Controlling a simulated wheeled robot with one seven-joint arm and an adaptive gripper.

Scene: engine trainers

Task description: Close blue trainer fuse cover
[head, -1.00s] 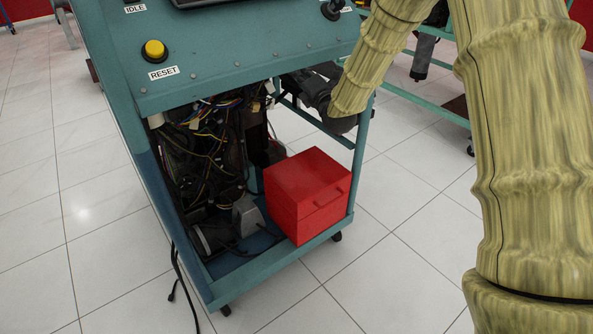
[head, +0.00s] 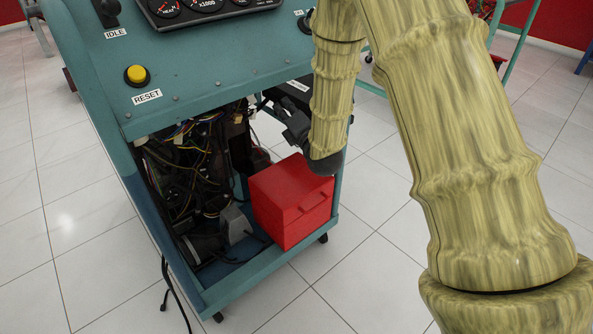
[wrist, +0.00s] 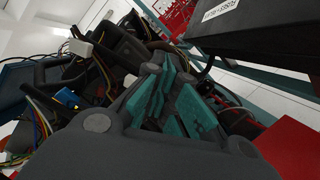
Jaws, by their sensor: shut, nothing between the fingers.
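The blue trainer (head: 215,75) is a blue-green wheeled stand with an open lower front. Under its sloped panel, a dark labelled part (head: 296,86), which looks like the fuse cover, is partly hidden by my arm. In the wrist view, the dark flat cover (wrist: 262,38) with an upside-down white label is at the upper right. Its hinge and exact angle cannot be made out. My gripper (head: 287,122) is below and beside it, inside the frame, shut and empty. Its teal finger pads (wrist: 172,95) are close together in the wrist view, and no contact with the cover shows.
A red box (head: 290,205) sits on the lower shelf just below my gripper. Tangled wires (head: 190,170) and dark engine parts fill the left of the bay. A frame post stands right of the box. Tiled floor (head: 385,240) is clear to the right.

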